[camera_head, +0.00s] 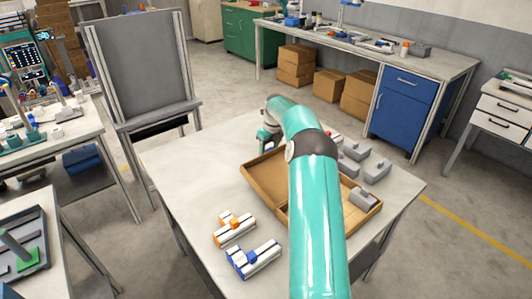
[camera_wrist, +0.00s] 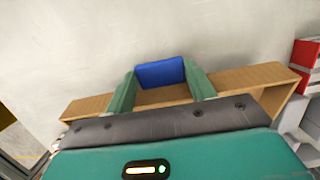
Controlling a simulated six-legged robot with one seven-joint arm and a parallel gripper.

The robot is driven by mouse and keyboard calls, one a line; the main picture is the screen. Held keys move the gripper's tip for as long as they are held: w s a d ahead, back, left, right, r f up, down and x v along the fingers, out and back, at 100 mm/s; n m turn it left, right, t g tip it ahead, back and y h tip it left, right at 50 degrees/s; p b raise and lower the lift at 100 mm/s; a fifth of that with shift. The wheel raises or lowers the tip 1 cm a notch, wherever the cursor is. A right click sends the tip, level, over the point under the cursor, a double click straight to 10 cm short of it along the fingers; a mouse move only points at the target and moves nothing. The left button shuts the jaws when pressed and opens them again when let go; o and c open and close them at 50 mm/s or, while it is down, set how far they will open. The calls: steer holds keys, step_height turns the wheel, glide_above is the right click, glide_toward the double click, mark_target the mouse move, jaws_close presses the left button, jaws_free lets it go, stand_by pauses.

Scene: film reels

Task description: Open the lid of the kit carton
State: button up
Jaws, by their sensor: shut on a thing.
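The brown kit carton (camera_head: 266,180) is on the pale table, largely hidden behind my arm in the head view. Its shallow brown left part and right rim show on either side of the arm. In the wrist view, a brown cardboard panel with a raised rim (camera_wrist: 245,78) crosses the picture. A blue tab (camera_wrist: 160,73) stands at its middle, between my two green fingers. My gripper (camera_wrist: 163,86) is shut on this tab. In the head view my gripper (camera_head: 266,134) is at the carton's far side, small and partly hidden. How far the lid is raised cannot be told.
An orange-and-white part (camera_head: 234,231) and a blue-and-white part (camera_head: 254,259) lie on the table in front of the carton. Several grey blocks (camera_head: 376,170) are at the right. A red object (camera_wrist: 305,66) stands at the right in the wrist view. The table's left side is clear.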

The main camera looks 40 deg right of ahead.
steer(key=shift+s+r+t, duration=0.25)
steer(key=shift+r+t, duration=0.25)
steer(key=shift+r, duration=0.6)
steer(key=r+t, duration=0.1)
steer(key=r, duration=0.1)
steer(key=s+r, duration=0.1)
steer(key=s+r+t, duration=0.1)
steer(key=r, duration=0.1)
steer(key=shift+s+r+t, duration=0.2)
steer(key=shift+r+t, duration=0.1)
steer(key=shift+r, duration=0.05)
steer(key=shift+s+d+r, duration=0.1)
steer(key=shift+s+r, duration=0.45)
steer(key=shift+r, duration=0.05)
steer(key=shift+f, duration=0.1)
steer(key=o, duration=1.4)
steer(key=shift+s, duration=0.1)
steer(key=v, duration=1.4)
